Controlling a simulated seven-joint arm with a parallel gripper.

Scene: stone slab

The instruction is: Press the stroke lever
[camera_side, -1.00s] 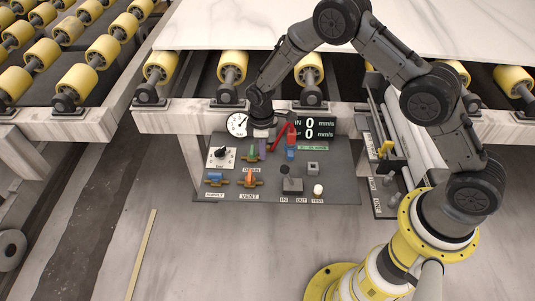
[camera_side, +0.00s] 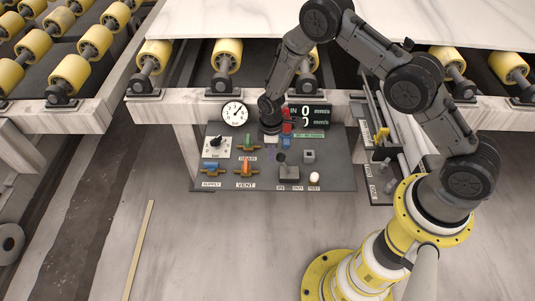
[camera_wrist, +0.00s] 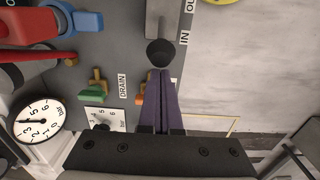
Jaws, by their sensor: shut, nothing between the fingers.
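The stroke lever has a round black knob (camera_side: 281,157) on a grey block (camera_side: 289,173) with IN and OUT labels on the control panel. In the wrist view the knob (camera_wrist: 160,52) and the grey block (camera_wrist: 160,18) are at the top middle. My gripper (camera_side: 272,155) points down at the panel just left of the knob in the side view. In the wrist view its purple fingers (camera_wrist: 160,73) are shut together and empty, with their tips right at the knob's edge. I cannot tell whether they touch it.
Left of the lever are an orange-handled VENT valve (camera_side: 246,168), a green DRAIN valve (camera_side: 249,143) and a blue SUPPLY valve (camera_side: 213,168). A red handle (camera_wrist: 36,56) and a gauge (camera_wrist: 38,122) are close by. A white button (camera_side: 314,177) is right of the lever.

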